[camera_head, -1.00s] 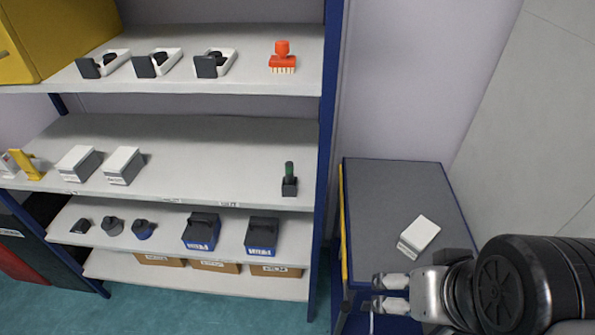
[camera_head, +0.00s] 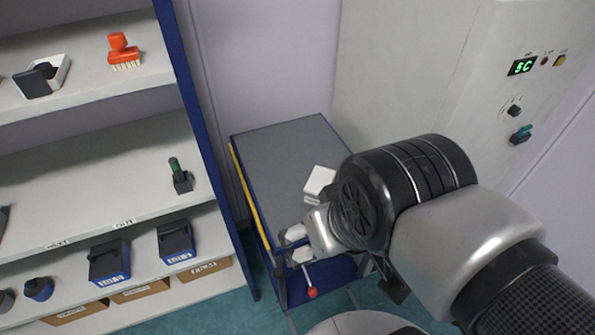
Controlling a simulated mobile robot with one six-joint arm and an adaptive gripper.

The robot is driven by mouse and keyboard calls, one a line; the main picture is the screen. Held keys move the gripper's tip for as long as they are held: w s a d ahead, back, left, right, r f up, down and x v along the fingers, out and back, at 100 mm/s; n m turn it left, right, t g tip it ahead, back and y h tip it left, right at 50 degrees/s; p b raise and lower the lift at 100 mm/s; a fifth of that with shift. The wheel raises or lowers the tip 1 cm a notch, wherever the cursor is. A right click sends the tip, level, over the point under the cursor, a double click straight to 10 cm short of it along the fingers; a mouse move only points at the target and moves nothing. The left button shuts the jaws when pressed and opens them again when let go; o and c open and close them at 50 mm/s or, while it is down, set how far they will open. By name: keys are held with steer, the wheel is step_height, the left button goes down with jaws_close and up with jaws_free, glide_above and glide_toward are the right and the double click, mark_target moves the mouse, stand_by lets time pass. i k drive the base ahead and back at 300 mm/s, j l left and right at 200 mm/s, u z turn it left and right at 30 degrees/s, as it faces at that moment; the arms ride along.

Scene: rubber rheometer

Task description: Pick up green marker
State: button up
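The green marker (camera_head: 174,165) stands upright in a small dark holder (camera_head: 182,182) near the right end of the middle shelf. My gripper (camera_head: 285,248) is to the right of and below the marker in the picture, in front of the cart. Its two fingertips are apart with a gap between them, and I see nothing held there. The gripper is well clear of the marker.
A blue shelf post (camera_head: 205,130) stands between the marker and the grey-topped cart (camera_head: 275,150). A white box (camera_head: 318,182) lies on the cart. An orange brush-like stamp (camera_head: 122,50) is on the upper shelf. A machine panel (camera_head: 522,67) is at right.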

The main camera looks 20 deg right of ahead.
mark_target(176, 166)
steer(key=i+j+u, duration=0.15)
steer(key=j, duration=0.3)
steer(key=i+j+u, duration=0.2)
steer(key=j, duration=0.3)
steer(key=j+u, duration=0.15)
steer(key=j, duration=0.3)
steer(key=i+j+u, duration=0.15)
steer(key=j, duration=0.25)
steer(key=i+j+u, duration=0.15)
steer(key=i+j, duration=0.15)
steer(key=k+l+z, duration=0.1)
steer(key=l+z, duration=0.2)
steer(key=l, duration=0.1)
